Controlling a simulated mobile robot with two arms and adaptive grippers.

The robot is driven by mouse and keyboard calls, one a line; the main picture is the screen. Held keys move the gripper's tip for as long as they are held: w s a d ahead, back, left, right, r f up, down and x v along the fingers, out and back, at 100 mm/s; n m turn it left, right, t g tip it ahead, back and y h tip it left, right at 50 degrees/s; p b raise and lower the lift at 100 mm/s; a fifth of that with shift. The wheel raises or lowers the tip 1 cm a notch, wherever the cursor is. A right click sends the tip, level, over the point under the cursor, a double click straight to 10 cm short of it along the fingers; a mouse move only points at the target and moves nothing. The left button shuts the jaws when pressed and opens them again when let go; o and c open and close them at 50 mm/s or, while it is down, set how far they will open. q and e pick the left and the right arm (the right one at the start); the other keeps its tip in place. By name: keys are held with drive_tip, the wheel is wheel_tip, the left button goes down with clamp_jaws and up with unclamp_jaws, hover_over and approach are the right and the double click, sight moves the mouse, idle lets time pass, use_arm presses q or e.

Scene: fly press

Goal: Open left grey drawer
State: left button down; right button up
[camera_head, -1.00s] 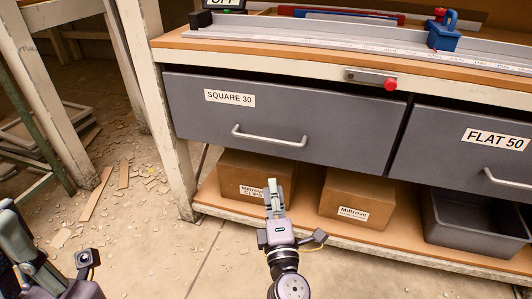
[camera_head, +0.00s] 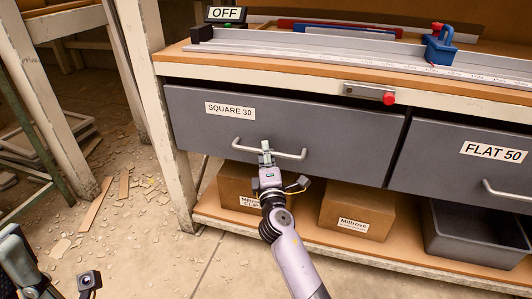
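The left grey drawer (camera_head: 330,143), labelled SQUARE 30, sits shut under the bench top. Its silver bar handle (camera_head: 290,156) runs across the middle of the front. My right gripper (camera_head: 265,149) is at the left half of this handle, its fingertips overlapping the bar in the view. I cannot tell whether the fingers grip the bar or only stand at it. They hide a short piece of the handle. Part of my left gripper (camera_head: 18,262) shows at the lower left edge, away from the drawer; its fingers are not clear.
A second grey drawer (camera_head: 440,160), labelled FLAT 50, is to the right. Cardboard boxes (camera_head: 357,203) and a dark grey bin (camera_head: 470,237) stand on the lower shelf (camera_head: 335,253). A white bench leg (camera_head: 163,140) is at the left. Debris lies on the floor.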

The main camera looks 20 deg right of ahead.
drive_tip(key=shift+w, duration=0.25)
drive_tip(key=shift+c, duration=0.6)
clamp_jaws()
